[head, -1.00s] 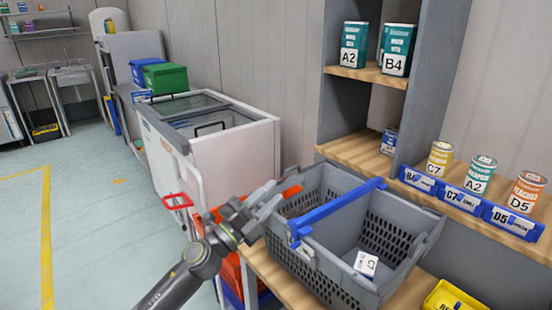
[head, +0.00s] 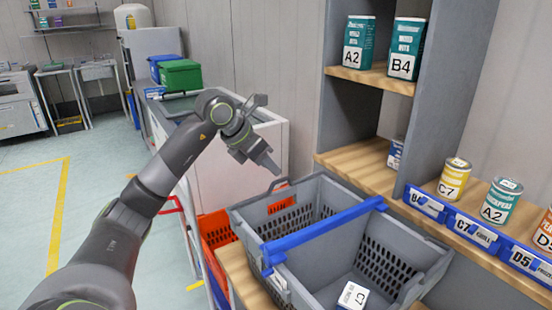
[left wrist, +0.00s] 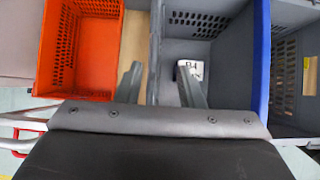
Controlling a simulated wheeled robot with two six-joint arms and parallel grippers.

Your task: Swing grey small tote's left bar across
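The grey small tote (head: 400,238) stands on a wooden bench. One blue bar (head: 325,232) lies across its top near the middle, from the near rim to the far rim. The bar also shows at the right in the left wrist view (left wrist: 262,65). My left gripper (head: 271,135) is open and empty, raised above the tote's far left side and apart from the bar. In the left wrist view its two fingers (left wrist: 159,72) are spread over the tote's left rim. My right gripper is not in view.
An orange tote (head: 218,240) stands left of the bench. A shelf with cans and blue label bins (head: 478,232) rises at the right. A white chest freezer (head: 270,142) stands behind my left arm. The floor at the left is clear.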

